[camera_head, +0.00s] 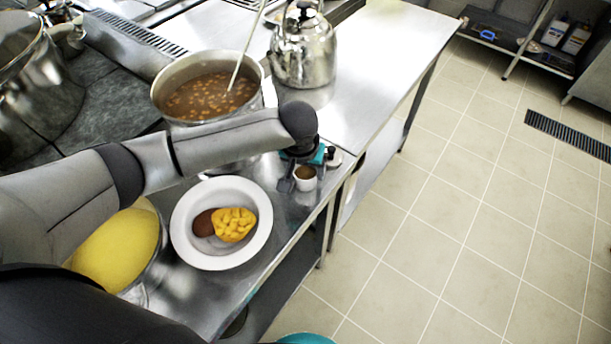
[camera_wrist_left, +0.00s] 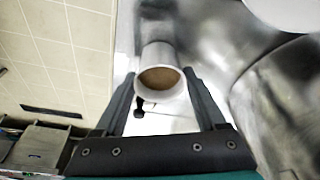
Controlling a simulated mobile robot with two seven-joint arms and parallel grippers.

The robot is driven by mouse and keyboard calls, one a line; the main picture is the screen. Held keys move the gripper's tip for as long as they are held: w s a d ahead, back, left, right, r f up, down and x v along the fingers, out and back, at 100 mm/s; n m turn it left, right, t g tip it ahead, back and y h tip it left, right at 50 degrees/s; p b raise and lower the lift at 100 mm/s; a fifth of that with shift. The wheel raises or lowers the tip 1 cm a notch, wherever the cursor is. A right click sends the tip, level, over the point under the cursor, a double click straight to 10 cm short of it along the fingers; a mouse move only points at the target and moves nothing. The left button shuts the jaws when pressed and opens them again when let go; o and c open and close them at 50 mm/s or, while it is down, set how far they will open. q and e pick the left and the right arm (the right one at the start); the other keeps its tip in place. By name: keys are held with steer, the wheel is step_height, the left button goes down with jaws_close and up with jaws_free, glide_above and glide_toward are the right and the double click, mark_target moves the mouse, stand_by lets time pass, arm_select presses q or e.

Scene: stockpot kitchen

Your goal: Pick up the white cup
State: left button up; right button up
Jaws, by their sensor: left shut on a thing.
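The small white cup (camera_head: 306,184) is near the front edge of the metal counter, right of the white bowl. It has something brown inside. In the left wrist view the cup (camera_wrist_left: 161,57) sits between the two fingers of my left gripper (camera_wrist_left: 160,85), with its brown content facing the camera. My left gripper (camera_head: 297,178) comes down from above and is shut on the cup. I cannot tell whether the cup still touches the counter. My right gripper is not recognisable in either view.
A white bowl (camera_head: 182,239) with yellow and brown food stands left of the cup. A stockpot of beans (camera_head: 157,97) and a steel kettle (camera_head: 304,62) stand behind. A small black-topped shaker (camera_head: 334,156) is close by the cup. Tiled floor lies beyond the edge.

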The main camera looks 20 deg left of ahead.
arm_select(q)
steer(key=c, duration=0.5)
step_height(320, 180, up, 20)
steer(key=p, duration=0.3)
